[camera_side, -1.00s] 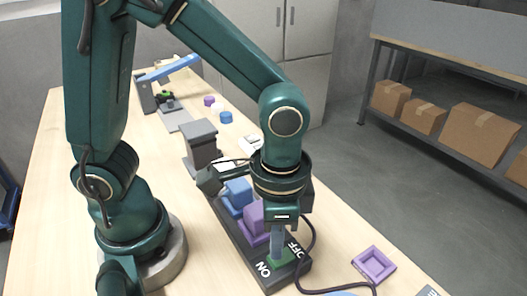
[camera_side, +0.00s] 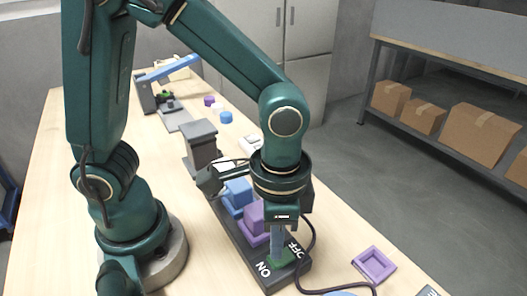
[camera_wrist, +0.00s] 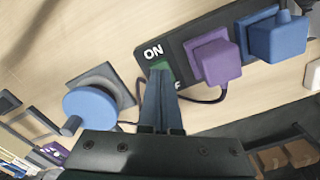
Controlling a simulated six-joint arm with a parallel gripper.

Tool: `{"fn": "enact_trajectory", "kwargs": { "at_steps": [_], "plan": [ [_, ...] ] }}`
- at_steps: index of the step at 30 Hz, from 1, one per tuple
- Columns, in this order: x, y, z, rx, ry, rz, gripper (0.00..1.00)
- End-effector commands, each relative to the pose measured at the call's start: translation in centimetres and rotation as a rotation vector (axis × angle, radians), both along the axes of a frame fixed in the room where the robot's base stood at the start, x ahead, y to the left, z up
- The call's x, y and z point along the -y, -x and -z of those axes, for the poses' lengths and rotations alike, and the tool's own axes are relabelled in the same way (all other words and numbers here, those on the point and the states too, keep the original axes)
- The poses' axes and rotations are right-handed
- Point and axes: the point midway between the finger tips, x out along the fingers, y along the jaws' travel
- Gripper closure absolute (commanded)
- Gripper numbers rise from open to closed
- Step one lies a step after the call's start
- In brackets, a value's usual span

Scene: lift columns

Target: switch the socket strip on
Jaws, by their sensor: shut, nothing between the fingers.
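The dark socket strip (camera_side: 232,232) lies on the table with a blue plug (camera_side: 238,192) and a purple plug (camera_side: 254,218) seated in it. At its near end is a green rocker switch (camera_side: 290,257) between the white labels ON and OFF. My gripper (camera_side: 277,256) is shut and empty, pointing down with its fingertips at the switch. In the wrist view the fingertips (camera_wrist: 160,78) cover most of the green switch (camera_wrist: 163,66), and the ON label stays visible. Whether they touch it, and which way the rocker is tilted, I cannot tell.
A dark cable runs from the strip's near end. A purple square tray (camera_side: 374,265) lies to its right. A grey block (camera_side: 200,143) stands behind the strip. A round blue part (camera_wrist: 90,108) shows beside the strip in the wrist view.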

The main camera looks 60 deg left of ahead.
Motion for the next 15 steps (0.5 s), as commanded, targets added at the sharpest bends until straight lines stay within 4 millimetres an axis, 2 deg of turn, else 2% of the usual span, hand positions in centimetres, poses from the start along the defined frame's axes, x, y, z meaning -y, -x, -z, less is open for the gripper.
{"fn": "enact_trajectory", "kwargs": {
  "at_steps": [15],
  "plan": [
    [0.00, 0.01, 0.42, -0.001, 0.000, 0.000, 1.00]
  ]
}}
